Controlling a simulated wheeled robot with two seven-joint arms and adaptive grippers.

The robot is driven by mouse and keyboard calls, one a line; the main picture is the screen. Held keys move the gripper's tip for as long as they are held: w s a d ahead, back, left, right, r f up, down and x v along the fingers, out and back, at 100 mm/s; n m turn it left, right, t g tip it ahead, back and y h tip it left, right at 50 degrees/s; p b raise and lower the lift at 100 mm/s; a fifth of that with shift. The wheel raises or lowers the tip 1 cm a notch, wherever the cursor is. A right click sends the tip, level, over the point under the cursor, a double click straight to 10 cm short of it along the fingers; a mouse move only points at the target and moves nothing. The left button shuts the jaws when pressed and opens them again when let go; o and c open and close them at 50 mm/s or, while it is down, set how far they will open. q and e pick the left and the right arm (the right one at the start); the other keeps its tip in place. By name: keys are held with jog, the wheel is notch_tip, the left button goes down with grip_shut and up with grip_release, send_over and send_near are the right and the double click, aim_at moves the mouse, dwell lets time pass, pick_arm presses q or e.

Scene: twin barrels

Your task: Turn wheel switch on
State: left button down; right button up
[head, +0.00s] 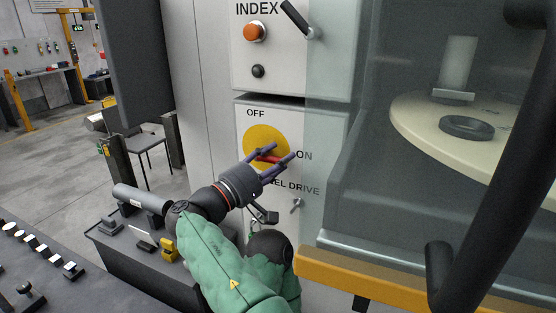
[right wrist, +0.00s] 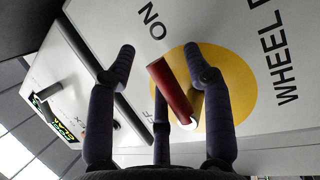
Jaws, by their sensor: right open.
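The wheel switch is a yellow disc (head: 258,137) with a red handle (head: 268,159) on a pale panel. OFF is printed above it and ON to its right. The right wrist view shows the red handle (right wrist: 170,88) in front of the yellow disc (right wrist: 240,88). My right gripper (head: 279,151) is at the switch, its dark fingers spread on both sides of the handle. In the right wrist view the right gripper (right wrist: 160,62) is open, and I cannot tell whether any finger touches the handle. The fingers partly hide the handle and the disc's lower part. My left gripper is out of view.
Above is an INDEX panel (head: 280,72) with an orange button (head: 254,32) and a black lever (head: 296,18). At right is a glass-fronted machine with a yellow edge (head: 390,285) and a thick black bar (head: 500,170). A dark console (head: 35,270) stands at lower left.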

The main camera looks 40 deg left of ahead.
jog(key=v, duration=1.1)
jog(key=shift+s, duration=0.3)
jog(key=shift+w+f, duration=0.1)
jog(key=shift+f, duration=0.05)
